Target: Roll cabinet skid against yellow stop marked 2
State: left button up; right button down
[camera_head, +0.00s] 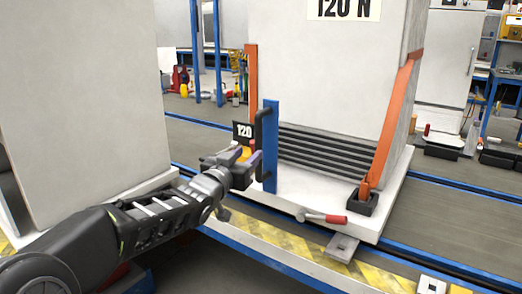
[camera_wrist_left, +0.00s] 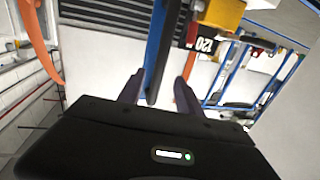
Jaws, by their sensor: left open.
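The cabinet (camera_head: 330,75), pale grey and marked "120 N", stands on a white skid (camera_head: 325,205) with orange straps. A blue post (camera_head: 271,150) with a black handle (camera_head: 260,135) rises at the skid's left front; the blue post (camera_wrist_left: 160,40) and the dark handle bar (camera_wrist_left: 153,85) also show in the left wrist view. My left gripper (camera_head: 252,164) is open at the handle's lower part. In the left wrist view its fingers (camera_wrist_left: 159,82) lie on either side of the bar; contact cannot be told. No stop marked 2 can be made out.
A second grey cabinet (camera_head: 85,100) stands at left, close to my left arm. A black "120" plate (camera_head: 243,132) is behind my gripper. Blue rails (camera_head: 450,268) and yellow-striped floor edging (camera_head: 290,245) run across the front.

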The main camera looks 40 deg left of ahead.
aim_at(257, 147)
pick_arm(q)
jog(key=shift+w, duration=0.15)
jog(key=b+x, duration=0.1)
jog(key=x, duration=0.5)
jog(key=shift+w+f, duration=0.1)
jog(key=shift+w, duration=0.1)
jog(key=shift+w+a, duration=0.2)
jog(key=shift+w, duration=0.35)
grip_shut()
dwell(0.8)
